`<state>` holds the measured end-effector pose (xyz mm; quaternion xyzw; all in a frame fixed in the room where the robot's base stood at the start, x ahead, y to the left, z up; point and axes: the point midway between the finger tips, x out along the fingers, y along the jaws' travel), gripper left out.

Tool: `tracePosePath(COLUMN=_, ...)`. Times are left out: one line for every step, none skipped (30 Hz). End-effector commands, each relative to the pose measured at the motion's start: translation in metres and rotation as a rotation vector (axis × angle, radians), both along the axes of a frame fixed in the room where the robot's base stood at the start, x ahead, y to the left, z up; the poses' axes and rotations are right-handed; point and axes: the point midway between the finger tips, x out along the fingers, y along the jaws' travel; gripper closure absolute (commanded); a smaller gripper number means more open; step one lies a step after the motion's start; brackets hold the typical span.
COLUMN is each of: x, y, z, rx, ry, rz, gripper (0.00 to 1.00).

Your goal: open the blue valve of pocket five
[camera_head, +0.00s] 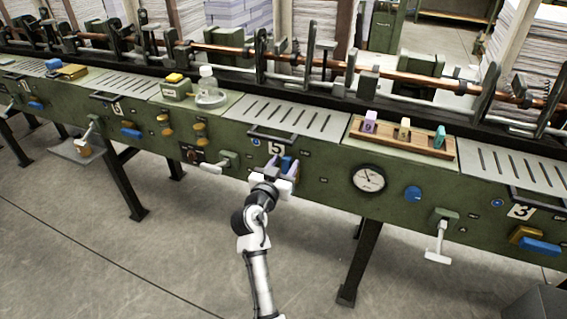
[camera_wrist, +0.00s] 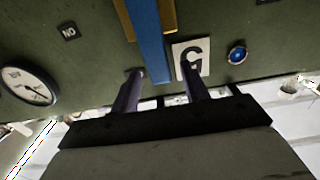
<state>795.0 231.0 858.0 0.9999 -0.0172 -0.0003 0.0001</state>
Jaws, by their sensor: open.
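The blue valve of pocket five (camera_head: 287,162) is a flat blue handle on the green machine front, just right of the white "5" plate (camera_head: 275,149). My gripper (camera_head: 277,170) is in front of it and partly hides it. In the wrist view the blue handle (camera_wrist: 149,42) runs down between the two fingers of my gripper (camera_wrist: 160,78), nearer the left finger. The fingers are apart. I cannot tell whether either one touches the handle. A brass part (camera_wrist: 126,18) shows behind the handle. The "5" plate (camera_wrist: 190,60) appears upside down there, partly covered by the right finger.
A black pull bar (camera_head: 272,135) is above the "5" plate. A white-handled lever (camera_head: 213,166) juts out on the left. A round gauge (camera_head: 368,178) and a blue knob (camera_head: 412,193) are on the right. The floor in front is mostly clear between the machine's legs.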

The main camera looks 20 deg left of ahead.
Motion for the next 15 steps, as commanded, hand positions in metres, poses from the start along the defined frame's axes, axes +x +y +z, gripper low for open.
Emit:
tracePosePath(x=0.0009, y=0.0, z=0.0002, rx=0.0, ry=0.0, rz=0.0, gripper=0.55)
tracePosePath(x=0.0011, y=0.0, z=0.0001, rx=0.001, ry=0.0, rz=0.0, gripper=0.55)
tracePosePath(x=0.0011, y=0.0, z=0.0, rx=0.001, ry=0.0, rz=0.0, gripper=0.55)
tracePosePath(x=0.001, y=0.0, z=0.0, rx=0.001, ry=0.0, rz=0.0, gripper=0.55)
tracePosePath(x=0.0009, y=0.0, z=0.0, rx=0.001, ry=-0.001, rz=0.0, gripper=0.55)
tracePosePath(x=0.0009, y=0.0, z=0.0, rx=0.0, ry=0.0, rz=0.0, gripper=0.55)
tracePosePath(x=0.0008, y=0.0, z=-0.0001, rx=0.0, ry=0.0, rz=0.0, gripper=0.55)
tracePosePath(x=0.0008, y=0.0001, z=0.0, rx=0.0, ry=0.0, rz=0.0, gripper=0.57)
tracePosePath(x=0.0007, y=0.0001, z=-0.0001, rx=0.0, ry=0.0, rz=0.001, gripper=0.62)
tracePosePath(x=0.0007, y=0.0001, z=0.0, rx=0.0, ry=0.0, rz=0.001, gripper=0.66)
tracePosePath(x=0.0006, y=0.0001, z=0.0, rx=0.0, ry=0.0, rz=0.001, gripper=0.7)
tracePosePath(x=0.0006, y=0.0001, z=0.0, rx=0.0, ry=0.0, rz=0.001, gripper=0.76)
tracePosePath(x=0.0006, y=0.0001, z=0.0, rx=0.0, ry=0.0, rz=0.001, gripper=0.79)
tracePosePath(x=0.0006, y=0.0001, z=0.0, rx=0.0, ry=0.0, rz=0.001, gripper=0.83)
tracePosePath(x=0.0005, y=0.0002, z=0.0, rx=0.0, ry=0.0, rz=0.001, gripper=0.89)
